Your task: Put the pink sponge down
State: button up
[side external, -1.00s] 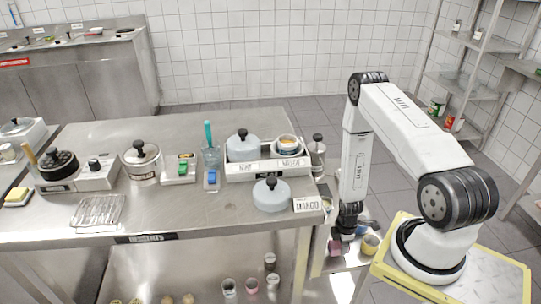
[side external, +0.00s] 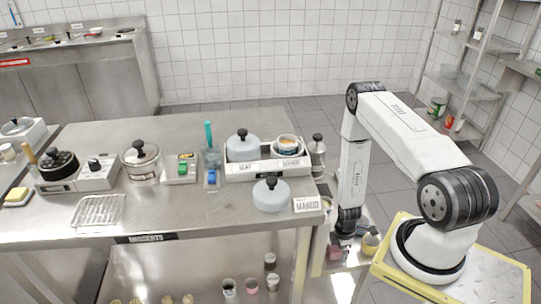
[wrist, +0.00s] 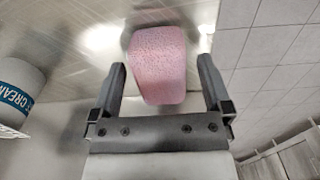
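The pink sponge (wrist: 158,65) shows in the wrist view, between and just beyond the two fingers of my gripper (wrist: 160,75). The fingers are apart, with a clear gap to the sponge on the right and a narrower one on the left. The sponge appears to rest on a shiny metal surface (wrist: 85,75). In the side external view my gripper (side external: 345,240) is low beside the right end of the steel table. A small pink thing (side external: 334,253) is by it there; the fingertips are too small to make out.
A container with a teal CREAM label (wrist: 15,88) stands left in the wrist view. The steel table (side external: 190,215) holds a pot (side external: 141,160), a MANGO sign (side external: 307,204) and several other items.

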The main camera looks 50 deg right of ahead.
jog(key=shift+r, duration=0.2)
notch_tip(320, 180, up, 12)
dwell(1.1)
dwell(0.6)
